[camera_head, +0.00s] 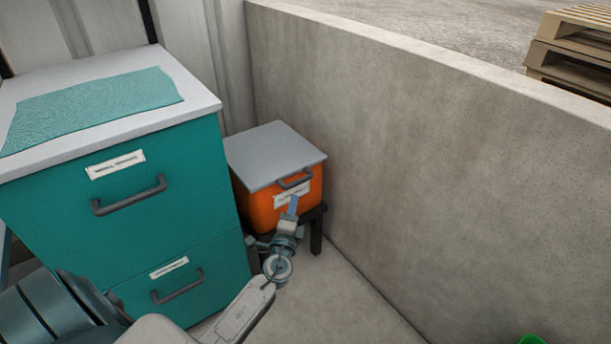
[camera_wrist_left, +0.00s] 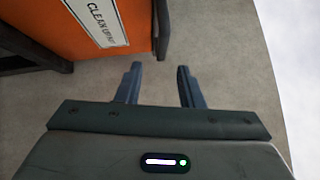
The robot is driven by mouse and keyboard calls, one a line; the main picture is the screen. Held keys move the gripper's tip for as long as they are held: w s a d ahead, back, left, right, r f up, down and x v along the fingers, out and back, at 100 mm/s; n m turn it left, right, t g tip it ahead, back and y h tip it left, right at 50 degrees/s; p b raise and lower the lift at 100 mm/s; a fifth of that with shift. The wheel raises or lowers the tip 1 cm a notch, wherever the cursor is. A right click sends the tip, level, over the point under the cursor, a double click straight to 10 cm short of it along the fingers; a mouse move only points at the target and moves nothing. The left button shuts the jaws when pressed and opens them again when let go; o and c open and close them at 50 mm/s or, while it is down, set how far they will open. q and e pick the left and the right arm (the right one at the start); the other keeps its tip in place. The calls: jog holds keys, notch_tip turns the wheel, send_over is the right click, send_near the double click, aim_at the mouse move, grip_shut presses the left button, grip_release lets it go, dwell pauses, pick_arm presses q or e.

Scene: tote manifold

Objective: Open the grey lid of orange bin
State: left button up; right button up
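The orange bin (camera_head: 266,209) stands on a low dark stand in the corner, in the middle of the head view. Its grey lid (camera_head: 272,155) lies flat and closed on top, with a dark handle (camera_head: 294,180) at the front edge. My left gripper (camera_head: 293,204) is in front of the bin's front face, below the handle. In the left wrist view the two fingers of my left gripper (camera_wrist_left: 159,86) are apart with nothing between them. The bin's orange face (camera_wrist_left: 50,32) and its white label show at the upper left there. My right gripper is not in view.
A teal drawer cabinet (camera_head: 203,183) with a pale top stands close to the left of the bin. A concrete wall (camera_head: 430,170) runs along the right side. Wooden pallets (camera_head: 575,50) are beyond the wall. The floor (camera_head: 345,300) in front of the bin is clear.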

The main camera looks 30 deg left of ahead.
aim_at(299, 181)
pick_arm(q)
jog(key=x, duration=1)
jog(key=shift+r, duration=0.15)
grip_shut()
